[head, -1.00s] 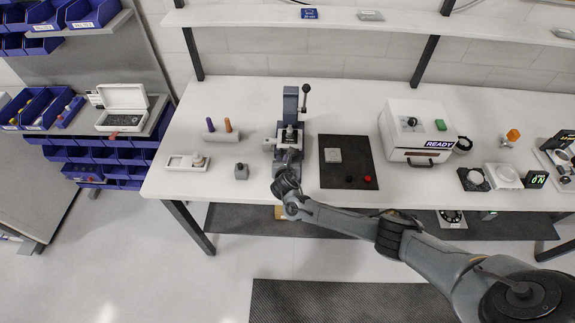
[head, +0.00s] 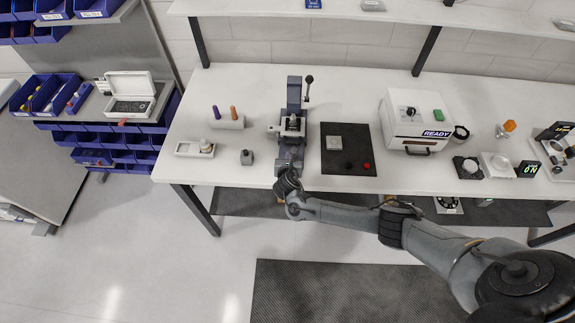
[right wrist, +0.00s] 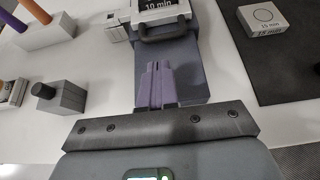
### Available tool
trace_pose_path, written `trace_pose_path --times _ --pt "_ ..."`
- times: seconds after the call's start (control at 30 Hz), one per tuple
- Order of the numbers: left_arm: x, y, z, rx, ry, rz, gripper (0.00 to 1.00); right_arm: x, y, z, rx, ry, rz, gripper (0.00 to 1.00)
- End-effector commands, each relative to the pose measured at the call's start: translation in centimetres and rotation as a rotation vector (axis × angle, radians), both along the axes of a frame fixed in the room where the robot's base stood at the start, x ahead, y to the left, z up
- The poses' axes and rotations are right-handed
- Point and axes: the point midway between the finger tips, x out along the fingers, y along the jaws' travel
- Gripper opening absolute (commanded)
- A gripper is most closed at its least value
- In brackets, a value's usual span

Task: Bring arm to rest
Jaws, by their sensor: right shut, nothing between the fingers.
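My right gripper (head: 290,160) is at the front of the grey press-like fixture (head: 293,100), near the bench's front edge. In the right wrist view its two purple-grey fingers (right wrist: 160,75) are together with nothing between them. They point at the fixture's grey base (right wrist: 208,65), and I cannot tell whether they touch it. A light block marked "10 min" (right wrist: 162,8) sits in the fixture beyond the fingertips. The fixture's lever with a black knob (head: 309,79) stands upright. My left gripper is not in view.
Right of the fixture lies a black mat (head: 362,165) with a light "15 min" block (head: 334,143) and a red button (head: 367,166). To the left are a small grey block (head: 247,157) and a peg holder (head: 226,122). A white box marked READY (head: 415,125) stands farther right.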

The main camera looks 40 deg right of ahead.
Motion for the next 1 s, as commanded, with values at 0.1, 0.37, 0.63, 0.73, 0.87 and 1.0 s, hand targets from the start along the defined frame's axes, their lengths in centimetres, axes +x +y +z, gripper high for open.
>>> trace_pose_path --times 0.1,0.37,0.63,0.73,0.87,1.0 --pt "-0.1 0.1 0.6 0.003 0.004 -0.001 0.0 -1.7 1.6 1.4 0.001 -0.001 0.003 0.0" --pt "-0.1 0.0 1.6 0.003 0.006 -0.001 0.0 -4.4 4.1 3.2 0.002 0.0 0.0 0.0" --pt "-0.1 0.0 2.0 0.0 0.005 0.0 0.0 -5.7 5.0 3.5 0.001 0.007 0.0 0.0" --pt "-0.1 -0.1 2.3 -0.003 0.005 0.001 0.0 -7.1 5.2 2.5 0.003 0.034 0.001 0.0" --pt "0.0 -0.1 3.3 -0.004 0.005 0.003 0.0 -11.2 6.1 -0.5 0.026 0.111 -0.006 0.0" --pt "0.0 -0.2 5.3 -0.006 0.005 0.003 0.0 -18.4 9.5 -3.3 0.161 0.217 -0.039 0.0"
